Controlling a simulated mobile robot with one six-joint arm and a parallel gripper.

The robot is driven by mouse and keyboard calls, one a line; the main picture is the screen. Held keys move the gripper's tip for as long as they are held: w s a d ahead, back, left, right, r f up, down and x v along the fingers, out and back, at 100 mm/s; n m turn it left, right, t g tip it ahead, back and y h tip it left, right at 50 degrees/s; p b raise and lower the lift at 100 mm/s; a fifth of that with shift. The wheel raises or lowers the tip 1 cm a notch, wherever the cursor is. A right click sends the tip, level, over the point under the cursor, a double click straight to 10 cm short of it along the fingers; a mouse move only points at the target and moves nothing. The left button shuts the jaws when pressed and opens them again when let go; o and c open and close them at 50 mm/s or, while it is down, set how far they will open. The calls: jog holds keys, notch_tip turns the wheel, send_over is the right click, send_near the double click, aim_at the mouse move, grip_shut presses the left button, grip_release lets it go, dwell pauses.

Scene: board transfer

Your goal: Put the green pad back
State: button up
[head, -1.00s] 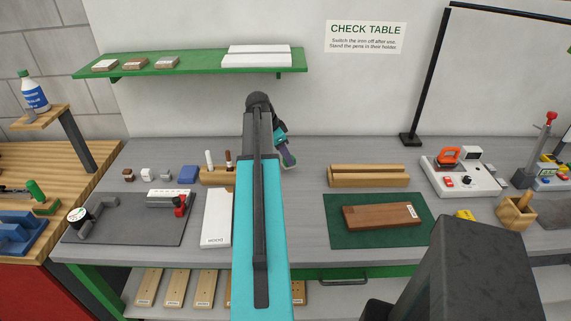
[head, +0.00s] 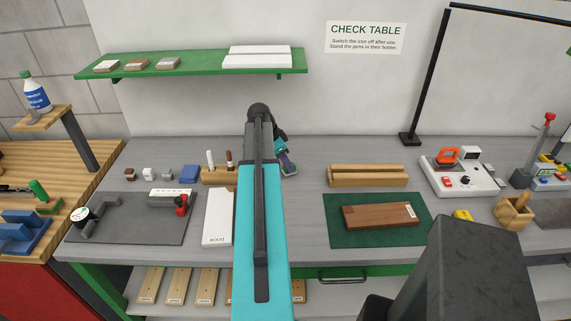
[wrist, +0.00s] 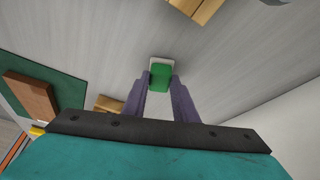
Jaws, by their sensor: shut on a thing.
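The green pad (wrist: 160,78) is between the two fingertips of my gripper (wrist: 160,80) in the wrist view. A pale edge shows along its far side. My gripper is shut on it. In the head view my gripper (head: 288,167) is over the back middle of the grey table, just right of the wooden pen holder (head: 217,176). My arm hides part of this area, and the pad cannot be made out there. I cannot tell whether the pad touches the table.
Several small blocks, one a blue block (head: 189,174), stand left of the pen holder. A wooden V-shaped block (head: 368,176) and a green mat (head: 345,238) bearing a brown board (head: 380,216) lie to the right. Bare table separates my gripper from the V-shaped block.

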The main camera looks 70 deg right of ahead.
jog(key=shift+f, duration=0.1)
jog(key=o, duration=1.1)
jog(key=shift+r, duration=0.2)
jog(key=b+v, duration=0.3)
jog(key=v, duration=0.8)
jog(key=shift+w+a+r, duration=0.15)
jog(key=shift+a+r, duration=0.05)
jog(key=shift+r, duration=0.15)
